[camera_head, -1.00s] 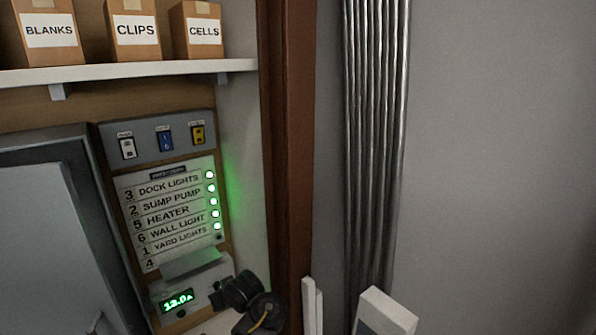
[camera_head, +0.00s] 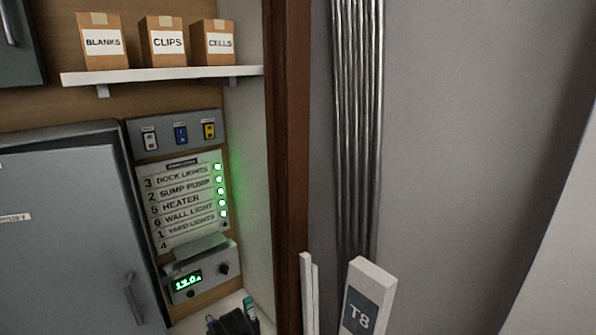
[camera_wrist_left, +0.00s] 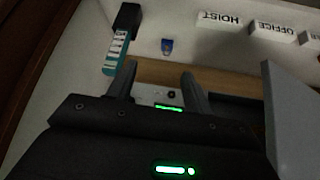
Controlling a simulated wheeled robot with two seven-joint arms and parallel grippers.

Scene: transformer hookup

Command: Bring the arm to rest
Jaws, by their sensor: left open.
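In the left wrist view my left gripper (camera_wrist_left: 158,82) shows two dark fingers, spread apart with nothing between them. The fingers point toward a pale shelf-like surface and a wooden edge. In the head view only dark shapes (camera_head: 236,322) show at the bottom edge, below the meter; I cannot tell which part of them is my left arm. My right gripper is in neither view.
A panel of labelled circuits (camera_head: 188,205) with green lights stands above a meter with a green display (camera_head: 188,282). A grey cabinet door (camera_head: 70,240) is at left. Boxes (camera_head: 165,42) stand on a shelf. A white T8 block (camera_head: 372,280) is at lower right. A teal item (camera_wrist_left: 115,55) lies near the fingers.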

